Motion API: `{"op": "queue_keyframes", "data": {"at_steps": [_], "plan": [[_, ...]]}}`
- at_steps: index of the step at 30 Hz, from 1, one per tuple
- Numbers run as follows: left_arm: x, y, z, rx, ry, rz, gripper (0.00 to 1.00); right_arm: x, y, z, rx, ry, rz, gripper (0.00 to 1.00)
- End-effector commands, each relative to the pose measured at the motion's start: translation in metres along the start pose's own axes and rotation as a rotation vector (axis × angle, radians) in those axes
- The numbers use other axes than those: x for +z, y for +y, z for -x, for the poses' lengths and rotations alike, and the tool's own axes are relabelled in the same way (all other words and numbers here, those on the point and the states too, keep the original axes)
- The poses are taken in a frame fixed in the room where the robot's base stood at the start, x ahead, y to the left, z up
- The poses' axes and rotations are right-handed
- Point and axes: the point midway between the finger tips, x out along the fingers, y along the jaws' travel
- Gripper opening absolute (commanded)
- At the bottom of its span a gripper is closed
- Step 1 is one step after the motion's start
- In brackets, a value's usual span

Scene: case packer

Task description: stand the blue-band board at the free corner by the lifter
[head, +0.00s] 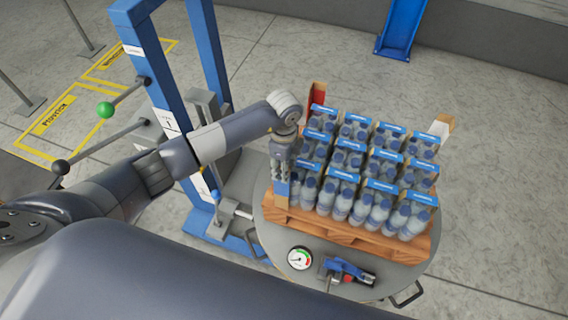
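The blue-band board (281,189) is a narrow upright tan piece with a blue band, at the near-left corner of the wooden pallet (350,235), on the side by the blue lifter (150,75). My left gripper (282,176) comes down over its top and appears shut on it. The board stands close beside the bottle packs; whether its foot touches the pallet is hard to tell. Several bottle packs (345,180) with blue labels fill the pallet. A red-marked board (317,94) stands at the back-left corner and a white-topped board (441,126) at the back right. My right gripper is out of view.
The pallet rests on a round grey platform (268,226) with a gauge (300,258) and a blue-handled tool (350,270) at its front. Levers with a green knob (105,110) and a black knob (60,167) jut from the lifter. Floor to the right is clear.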

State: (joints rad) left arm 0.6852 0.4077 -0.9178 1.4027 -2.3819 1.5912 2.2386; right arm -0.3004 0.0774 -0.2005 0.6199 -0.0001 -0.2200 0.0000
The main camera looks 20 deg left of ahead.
Motion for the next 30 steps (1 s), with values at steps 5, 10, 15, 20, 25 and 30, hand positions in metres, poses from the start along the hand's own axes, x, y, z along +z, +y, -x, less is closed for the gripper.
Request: {"op": "queue_keyframes", "data": {"at_steps": [5,10,15,20,25,30], "plan": [[-0.0006,0.0,-0.006,-0.001,0.001,-0.002,0.22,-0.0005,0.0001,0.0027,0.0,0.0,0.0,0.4],[-0.0004,0.0001,-0.0064,-0.001,0.001,-0.002,0.22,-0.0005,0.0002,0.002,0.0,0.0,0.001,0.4],[-0.0002,0.0002,-0.0086,-0.001,0.0,-0.002,0.55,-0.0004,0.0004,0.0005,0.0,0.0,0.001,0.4],[-0.0002,-0.0003,-0.0082,-0.002,0.0,-0.001,0.61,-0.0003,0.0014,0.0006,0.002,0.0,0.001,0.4],[-0.0001,-0.0001,-0.0083,-0.001,0.0,-0.001,0.61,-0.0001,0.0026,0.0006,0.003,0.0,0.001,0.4],[-0.0001,0.0,-0.0053,-0.001,0.0,-0.001,0.61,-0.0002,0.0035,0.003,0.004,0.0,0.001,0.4]]}}
